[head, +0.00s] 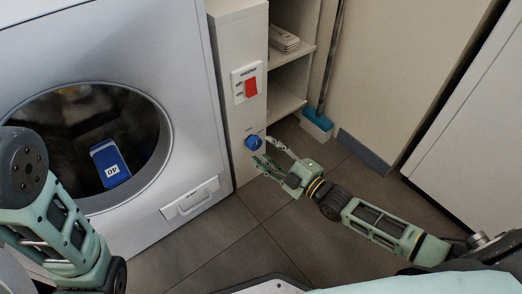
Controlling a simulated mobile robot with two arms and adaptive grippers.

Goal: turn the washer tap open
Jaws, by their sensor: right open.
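The washer tap is a round blue knob (253,142) low on the front of the narrow white panel (228,123) beside the washer. My right gripper (268,157) is open just below and to the right of the knob. Its fingers are spread and point toward the knob. I cannot tell whether a finger touches it. The washer (120,32) is silver-grey with a round dark door. My left arm comes in at the lower left, but its gripper fingers do not show.
A red switch (251,87) sits on the panel above the knob. A blue-and-white box (110,163) shows in the washer door. Open shelves (288,102) and a blue-headed broom (317,122) stand right of the panel. The tiled floor (215,250) is clear in front.

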